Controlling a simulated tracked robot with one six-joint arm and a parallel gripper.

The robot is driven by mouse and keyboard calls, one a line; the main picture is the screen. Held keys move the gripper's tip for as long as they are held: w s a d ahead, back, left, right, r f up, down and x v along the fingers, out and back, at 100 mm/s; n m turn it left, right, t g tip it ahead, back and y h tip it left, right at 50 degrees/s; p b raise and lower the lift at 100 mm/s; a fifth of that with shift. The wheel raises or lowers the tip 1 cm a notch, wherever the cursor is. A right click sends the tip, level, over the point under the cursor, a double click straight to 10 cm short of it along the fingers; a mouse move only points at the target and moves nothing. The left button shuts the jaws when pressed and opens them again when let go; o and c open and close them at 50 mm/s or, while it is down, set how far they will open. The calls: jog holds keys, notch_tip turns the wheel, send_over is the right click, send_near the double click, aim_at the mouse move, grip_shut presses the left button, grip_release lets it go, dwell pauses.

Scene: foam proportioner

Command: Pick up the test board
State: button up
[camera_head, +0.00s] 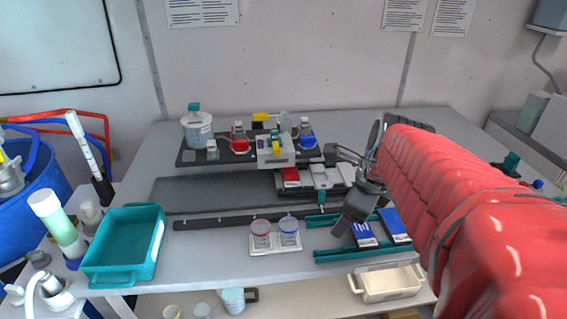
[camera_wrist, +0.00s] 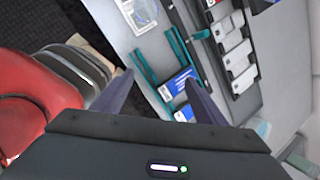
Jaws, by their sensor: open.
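Two blue-and-white boards lie between teal rails (camera_head: 362,251): one at the left (camera_head: 366,236) and one at the right (camera_head: 394,226). I cannot tell which item is the test board. My gripper (camera_head: 343,226) points down close to the left board, over the rails. In the wrist view my open gripper (camera_wrist: 160,92) has its two dark fingers apart with nothing held. The blue-and-white boards (camera_wrist: 179,84) show beyond and between the fingertips, apart from them as far as I can see. My red-sleeved arm covers the area to the right.
A white tray (camera_head: 276,251) with a red-labelled and a blue-labelled cup stands left of the gripper. Behind are a row of cards (camera_head: 325,176) and a dark shelf (camera_head: 190,158) with bottles. A teal bin (camera_head: 124,258) stands at the left.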

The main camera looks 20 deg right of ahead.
jog(key=d+f+m, duration=0.1)
jog(key=d+m, duration=0.7)
jog(key=m, duration=0.2)
jog(key=shift+s+d, duration=0.3)
jog(key=shift+s, duration=0.1)
send_near(362, 229)
jog(key=shift+x, duration=1.3)
jog(key=shift+w+a, duration=0.15)
jog(key=shift+w, duration=0.05)
jog(key=shift+x, duration=2.5)
jog(key=shift+s, duration=0.15)
jog(key=c, duration=1.1)
